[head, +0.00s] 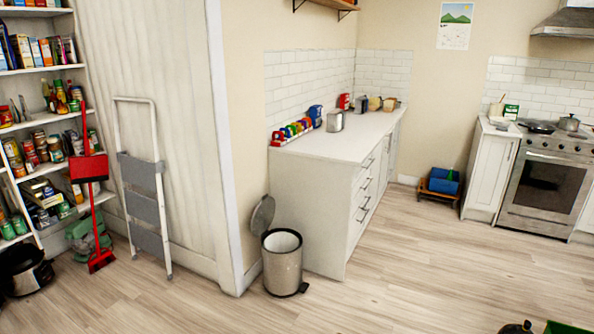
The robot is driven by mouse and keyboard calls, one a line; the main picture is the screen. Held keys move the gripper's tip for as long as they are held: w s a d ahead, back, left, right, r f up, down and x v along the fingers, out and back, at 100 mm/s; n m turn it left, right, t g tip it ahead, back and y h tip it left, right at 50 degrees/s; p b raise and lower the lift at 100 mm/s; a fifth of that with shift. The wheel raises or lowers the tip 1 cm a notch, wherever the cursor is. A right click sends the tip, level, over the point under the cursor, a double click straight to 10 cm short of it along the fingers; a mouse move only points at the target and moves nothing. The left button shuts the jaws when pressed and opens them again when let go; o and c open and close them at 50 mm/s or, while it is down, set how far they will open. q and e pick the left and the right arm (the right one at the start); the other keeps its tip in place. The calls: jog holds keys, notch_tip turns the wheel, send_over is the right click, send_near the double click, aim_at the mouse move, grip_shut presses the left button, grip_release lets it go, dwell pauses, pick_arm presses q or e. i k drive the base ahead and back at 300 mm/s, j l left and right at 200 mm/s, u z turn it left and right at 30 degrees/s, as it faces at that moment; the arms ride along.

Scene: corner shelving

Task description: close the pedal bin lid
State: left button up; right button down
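The pedal bin (283,267) is a grey metal cylinder on the wood floor, against the wall corner and beside the end of the white counter. Its lid (263,215) stands raised and tilted back at the bin's upper left, so the bin is open. The white inside (283,242) shows at the top. A dark pedal (303,288) sticks out low at the right of the bin. Neither of my grippers is in the head view.
A step ladder (145,190) leans on the wall at left, near a red broom and dustpan (90,180) and full shelves (40,140). The counter (330,150) stands right of the bin. The floor (400,270) in front and to the right is mostly clear.

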aim_at(262, 215)
jog(key=i+l+u, duration=0.2)
jog(key=i, duration=0.4)
jog(key=i+l+u, duration=0.2)
jog(key=i, duration=0.35)
jog(key=i+l+u, duration=0.2)
jog(key=i+l, duration=0.25)
jog(key=i, duration=0.1)
